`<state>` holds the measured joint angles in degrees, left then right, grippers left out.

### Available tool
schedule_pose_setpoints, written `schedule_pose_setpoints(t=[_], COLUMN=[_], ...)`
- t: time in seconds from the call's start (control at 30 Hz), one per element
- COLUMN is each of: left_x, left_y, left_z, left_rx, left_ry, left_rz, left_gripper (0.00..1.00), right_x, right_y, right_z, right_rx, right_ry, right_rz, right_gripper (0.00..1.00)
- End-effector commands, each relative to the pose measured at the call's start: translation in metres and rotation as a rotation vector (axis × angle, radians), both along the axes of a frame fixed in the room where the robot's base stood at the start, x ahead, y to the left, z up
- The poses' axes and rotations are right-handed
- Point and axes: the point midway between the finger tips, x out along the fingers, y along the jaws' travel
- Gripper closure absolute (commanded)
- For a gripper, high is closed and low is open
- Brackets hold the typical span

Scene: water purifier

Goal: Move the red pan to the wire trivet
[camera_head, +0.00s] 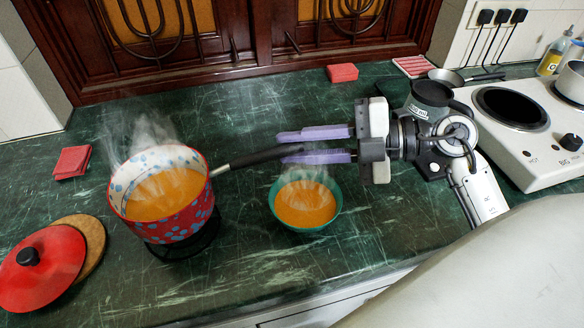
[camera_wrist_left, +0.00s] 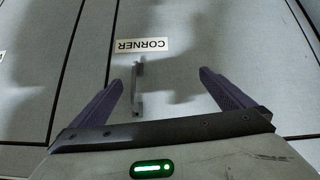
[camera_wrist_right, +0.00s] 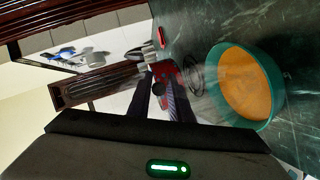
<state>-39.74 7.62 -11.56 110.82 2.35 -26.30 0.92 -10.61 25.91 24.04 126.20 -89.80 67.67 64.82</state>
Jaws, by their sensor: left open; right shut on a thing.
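The red pan (camera_head: 178,222) with blue spots and a long black handle (camera_head: 258,157) holds steaming orange soup. In the head view it is upright at the left, directly over the dark wire trivet (camera_head: 190,247), hiding most of it. I cannot tell whether the pan's base touches the trivet. My right gripper (camera_head: 282,147) is shut on the pan's handle, its purple fingers reaching in from the right; the fingers also show in the right wrist view (camera_wrist_right: 160,82). My left gripper (camera_wrist_left: 160,80) is open and empty, facing grey cabinet fronts; it is outside the head view.
A green bowl (camera_head: 307,228) of steaming orange soup stands close below the right fingers. A red lid (camera_head: 45,272) and a round cork mat (camera_head: 90,240) lie left of the pan. A white hotplate (camera_head: 535,140) is at the right. The counter front between pan and bowl is clear.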

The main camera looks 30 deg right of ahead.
Motion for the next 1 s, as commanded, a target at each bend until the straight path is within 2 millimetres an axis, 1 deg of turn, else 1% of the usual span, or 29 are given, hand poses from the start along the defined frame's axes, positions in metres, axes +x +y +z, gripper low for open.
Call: schedule_pose_setpoints(t=[0.17,0.4,0.5,0.73,0.87,0.9,0.97,1.0], left_x=[0.003,0.007,0.009,0.01,0.01,0.01,0.01,0.009], left_y=[-0.001,-0.001,-0.001,-0.002,-0.002,-0.002,-0.002,-0.002], left_z=[0.001,-0.002,-0.001,0.001,0.0,-0.001,0.0,-0.001], left_rx=[-0.002,0.001,0.001,0.0,0.0,-0.001,-0.001,-0.001], left_ry=[-0.007,-0.011,-0.016,-0.019,-0.02,-0.019,-0.019,-0.017], left_rz=[-0.001,-0.003,-0.003,-0.003,-0.003,-0.004,-0.004,-0.003], left_gripper=[0.0,0.0,0.0,0.0,0.0,0.0,0.0,0.0], right_x=[0.0,0.0,0.0,0.0,0.0,0.0,0.0,0.0], right_y=[0.0,0.0,0.001,0.001,0.0,0.0,0.0,0.0], right_z=[-0.013,-0.043,-0.047,-0.047,-0.051,-0.054,-0.054,-0.054], right_rx=[0.008,0.01,0.009,0.008,0.007,-0.001,-0.001,-0.001], right_ry=[-0.005,-0.003,-0.005,-0.006,-0.005,-0.001,-0.001,-0.001], right_rz=[-0.001,-0.001,0.0,0.0,0.0,0.0,0.0,0.0], right_gripper=[1.0,1.0,1.0,1.0,1.0,0.8,0.7,0.63])
